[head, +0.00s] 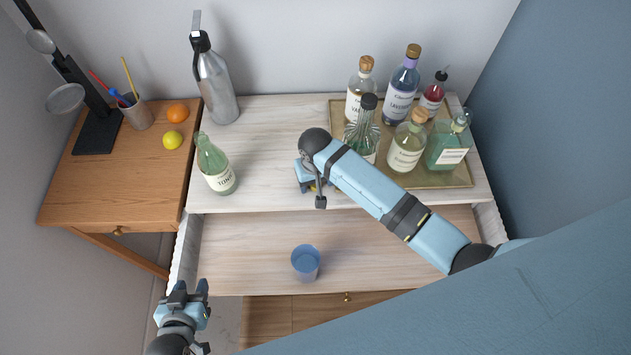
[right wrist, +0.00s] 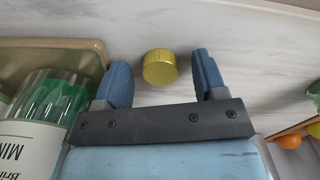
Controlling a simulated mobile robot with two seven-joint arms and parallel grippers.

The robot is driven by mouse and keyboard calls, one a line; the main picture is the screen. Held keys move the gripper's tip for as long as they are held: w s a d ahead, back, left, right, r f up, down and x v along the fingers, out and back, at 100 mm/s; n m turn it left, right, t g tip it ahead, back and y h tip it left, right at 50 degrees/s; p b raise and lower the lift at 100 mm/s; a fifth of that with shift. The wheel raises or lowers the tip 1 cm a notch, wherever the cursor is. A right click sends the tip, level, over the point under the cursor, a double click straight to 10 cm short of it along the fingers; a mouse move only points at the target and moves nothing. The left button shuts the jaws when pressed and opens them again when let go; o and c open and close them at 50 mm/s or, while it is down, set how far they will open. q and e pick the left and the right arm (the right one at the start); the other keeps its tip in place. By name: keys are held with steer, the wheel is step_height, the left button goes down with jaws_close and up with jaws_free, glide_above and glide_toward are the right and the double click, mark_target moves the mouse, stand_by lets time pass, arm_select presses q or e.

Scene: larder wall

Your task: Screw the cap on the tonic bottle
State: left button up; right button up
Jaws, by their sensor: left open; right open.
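The green tonic bottle (head: 215,170) stands upright on the pale wooden top, left of centre. I see no cap on its neck. The yellow cap (right wrist: 160,67) lies on the pale surface, between the parted fingers of my right gripper (right wrist: 162,72) in the right wrist view. Clear space shows on both sides of it. In the head view my right gripper (head: 308,182) is low over the top, right of the bottle, and the arm partly hides it. My left gripper (head: 188,289) is open and empty at the lower left, in front of the furniture.
A brass tray (head: 446,180) with several bottles stands on the right, under and beside my right arm. A steel siphon (head: 216,82) stands behind the tonic bottle. A blue cup (head: 305,263) stands in the lower front section. A lemon (head: 172,140) and an orange (head: 177,112) lie left.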

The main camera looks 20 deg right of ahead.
steer(key=shift+c, duration=0.5)
steer(key=c, duration=0.9)
arm_select(q)
steer(key=shift+w+r, duration=0.3)
steer(key=shift+s, duration=0.1)
arm_select(e)
steer(key=shift+r, duration=0.15)
steer(key=shift+r, duration=0.3)
arm_select(q)
steer(key=shift+w+d+f, duration=0.1)
steer(key=shift+w, duration=0.1)
arm_select(e)
step_height(320, 180, up, 19)
